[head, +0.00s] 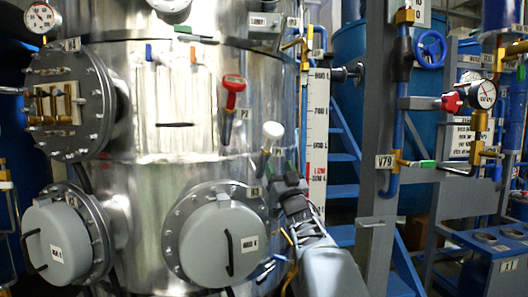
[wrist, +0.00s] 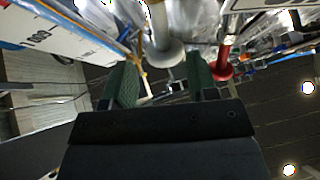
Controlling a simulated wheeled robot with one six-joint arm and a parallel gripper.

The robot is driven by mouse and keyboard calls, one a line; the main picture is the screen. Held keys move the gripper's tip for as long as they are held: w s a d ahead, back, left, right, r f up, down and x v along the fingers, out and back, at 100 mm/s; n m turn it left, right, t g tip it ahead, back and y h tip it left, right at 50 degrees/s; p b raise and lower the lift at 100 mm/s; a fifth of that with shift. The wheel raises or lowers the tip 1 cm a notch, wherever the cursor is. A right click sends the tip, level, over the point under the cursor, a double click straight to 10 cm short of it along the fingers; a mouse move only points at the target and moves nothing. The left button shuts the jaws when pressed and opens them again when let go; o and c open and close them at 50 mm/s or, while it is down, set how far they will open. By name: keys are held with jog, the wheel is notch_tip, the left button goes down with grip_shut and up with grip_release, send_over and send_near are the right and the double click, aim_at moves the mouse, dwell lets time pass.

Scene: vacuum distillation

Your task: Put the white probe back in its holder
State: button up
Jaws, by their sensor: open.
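The white probe (head: 272,131) has a round white head and a stem slanting down in front of the steel vessel, right of the red probe (head: 233,84). I cannot tell whether its lower end sits in a holder. My gripper (head: 284,182) is just below and right of the white probe's head. In the wrist view, my gripper (wrist: 162,75) is open, its green-padded fingers apart. The white probe (wrist: 166,50) shows beyond the fingertips, in line with the gap, with no clear contact. The red probe (wrist: 222,66) shows just right of the right finger.
The steel vessel (head: 160,177) fills the left, with grey round hatches (head: 220,240) protruding. A white level scale (head: 317,130) stands right of the probe. A grey post (head: 376,150) with blue pipes and valves is farther right. Blue stairs (head: 343,157) lie behind.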

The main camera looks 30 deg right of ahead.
aim_at(271, 143)
jog(key=p+x, duration=0.4)
jog(key=p, duration=0.1)
jog(key=p+x, duration=0.2)
jog(key=shift+s+d+r, duration=0.15)
jog(key=shift+s+r, duration=0.05)
jog(key=shift+r, duration=0.35)
jog(key=shift+w+r+t+p, duration=0.3)
jog(key=shift+w+p, duration=0.4)
jog(key=shift+p, duration=0.05)
jog(key=shift+x, duration=1.1)
jog(key=shift+d+f, duration=0.1)
grip_shut()
jog(key=shift+s+a+r, duration=0.15)
jog(key=shift+s+r, duration=0.6)
jog(key=shift+r, duration=0.2)
jog(key=shift+s+a+r, duration=0.2)
jog(key=shift+s+r, duration=0.6)
jog(key=shift+r, duration=0.15)
jog(key=shift+s+r, duration=0.1)
jog(key=shift+r, duration=0.05)
